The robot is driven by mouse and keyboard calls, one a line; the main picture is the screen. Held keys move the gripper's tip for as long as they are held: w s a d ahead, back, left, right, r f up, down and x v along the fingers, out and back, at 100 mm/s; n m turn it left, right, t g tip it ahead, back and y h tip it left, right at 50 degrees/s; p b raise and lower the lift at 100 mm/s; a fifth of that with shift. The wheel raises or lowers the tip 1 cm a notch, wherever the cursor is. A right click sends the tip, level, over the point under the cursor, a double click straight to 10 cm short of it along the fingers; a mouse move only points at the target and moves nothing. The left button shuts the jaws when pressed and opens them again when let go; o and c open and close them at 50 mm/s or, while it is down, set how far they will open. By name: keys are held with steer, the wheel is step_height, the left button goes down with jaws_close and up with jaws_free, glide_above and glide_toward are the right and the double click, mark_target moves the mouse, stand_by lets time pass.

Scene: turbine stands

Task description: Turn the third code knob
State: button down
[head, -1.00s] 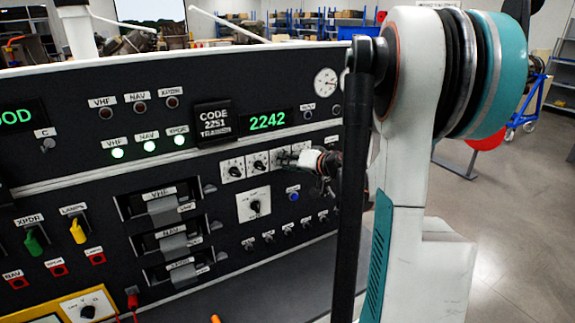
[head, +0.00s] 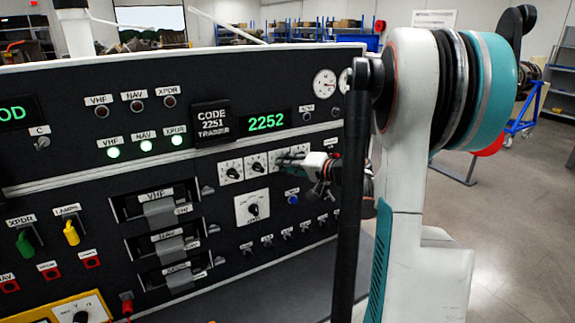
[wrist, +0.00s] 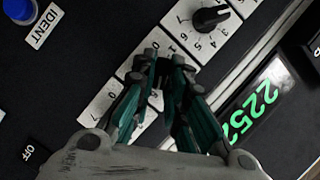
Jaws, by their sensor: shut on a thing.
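The code knobs sit in a row of white dial plates under the green display (head: 267,122), which reads 2252. The first knob (head: 231,172) and second knob (head: 256,164) show clear in the head view; the second also shows in the wrist view (wrist: 208,17). My gripper (wrist: 163,68) is shut on the third code knob, whose white plate (wrist: 128,70) shows beside the fingers; the fingers hide most of the knob. In the head view my gripper (head: 307,161) reaches the panel from the right and covers the row's right end.
A placard (head: 211,122) reads CODE 2251 above the knobs. The blue IDENT button (head: 292,200) and a larger single dial (head: 253,208) lie below the row. Several small knobs line the lower panel. Open floor lies to the right.

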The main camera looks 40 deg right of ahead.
steer(key=c, duration=1.6)
jaws_free()
steer(key=v, duration=1.2)
